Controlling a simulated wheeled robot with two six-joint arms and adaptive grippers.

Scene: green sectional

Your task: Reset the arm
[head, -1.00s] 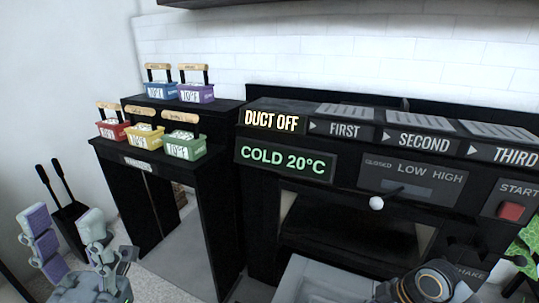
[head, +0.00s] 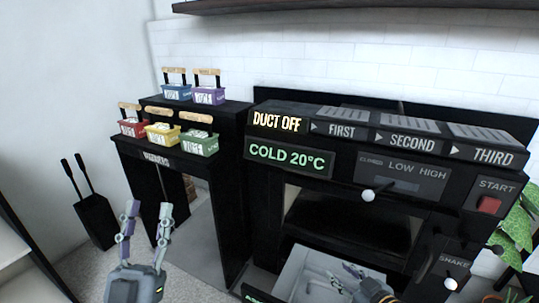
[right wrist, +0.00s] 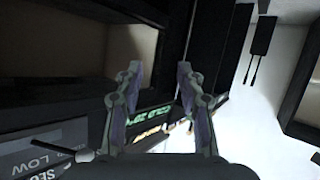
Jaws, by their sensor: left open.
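My left gripper (head: 149,208) is at the lower left of the head view. Its two fingers point up and stand apart, with nothing between them. It appears in front of the small black stand, and no contact shows. My right gripper (head: 335,277) is low in the head view, over a pale open tray below the black machine, partly cut off by the frame. In the right wrist view my right gripper's fingers (right wrist: 158,70) are spread wide and empty, with the machine's dark front beyond them.
The black machine (head: 344,160) has a lever with a white ball knob (head: 368,195) and a red start button (head: 490,204). Coloured baskets, such as the green one (head: 199,145), sit on the black stand (head: 140,150). A black holder (head: 95,222) stands at left. A plant (head: 518,230) is at right.

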